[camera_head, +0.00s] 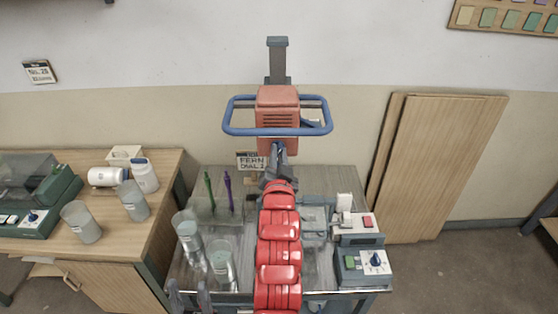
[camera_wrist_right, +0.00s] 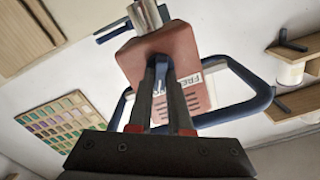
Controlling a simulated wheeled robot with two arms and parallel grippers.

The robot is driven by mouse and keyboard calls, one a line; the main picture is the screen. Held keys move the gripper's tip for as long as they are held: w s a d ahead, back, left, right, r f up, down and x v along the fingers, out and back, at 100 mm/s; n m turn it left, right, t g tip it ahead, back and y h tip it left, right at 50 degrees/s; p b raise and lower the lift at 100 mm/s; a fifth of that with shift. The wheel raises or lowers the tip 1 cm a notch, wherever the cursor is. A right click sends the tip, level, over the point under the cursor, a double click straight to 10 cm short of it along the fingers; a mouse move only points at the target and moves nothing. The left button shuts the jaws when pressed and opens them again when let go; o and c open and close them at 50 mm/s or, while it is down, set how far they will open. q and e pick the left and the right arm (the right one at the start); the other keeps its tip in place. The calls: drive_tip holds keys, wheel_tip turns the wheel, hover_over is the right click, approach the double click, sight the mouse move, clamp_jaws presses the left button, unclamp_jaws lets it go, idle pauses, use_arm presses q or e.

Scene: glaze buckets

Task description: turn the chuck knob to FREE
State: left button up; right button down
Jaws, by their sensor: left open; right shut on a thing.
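The mixer head (camera_head: 277,100) is a red box with a blue ring handle (camera_head: 240,131), on a grey column. In the right wrist view the red head (camera_wrist_right: 135,62) fills the upper middle, with a white label (camera_wrist_right: 190,82) reading FREE, partly hidden by a finger. A blue knob (camera_wrist_right: 163,70) shows between my right fingers. My right gripper (camera_wrist_right: 160,72) is shut on it; the knob's exact pointing is hard to tell. In the head view my right gripper (camera_head: 277,158) is just below the mixer head. My left gripper (camera_head: 188,298) is open and low at the bottom edge, near the cart's front.
The grey cart top (camera_head: 320,177) carries clear cups (camera_head: 222,262), a green and a purple stick (camera_head: 228,190) in a holder, and a control box with a dial (camera_head: 375,261). A wooden bench (camera_head: 110,235) stands left. Wooden boards (camera_head: 440,165) lean on the wall right.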

drive_tip(key=shift+a+f+n+b, duration=0.15)
drive_tip(key=shift+n+b, duration=1.3)
drive_tip(key=shift+n, duration=2.1)
drive_tip(key=shift+a+n+b, duration=0.1)
drive_tip(key=shift+n+b, duration=1.3)
drive_tip(key=shift+n, duration=2.15)
drive_tip(key=c, duration=0.8)
unclamp_jaws()
drive_tip(key=shift+c, duration=0.2)
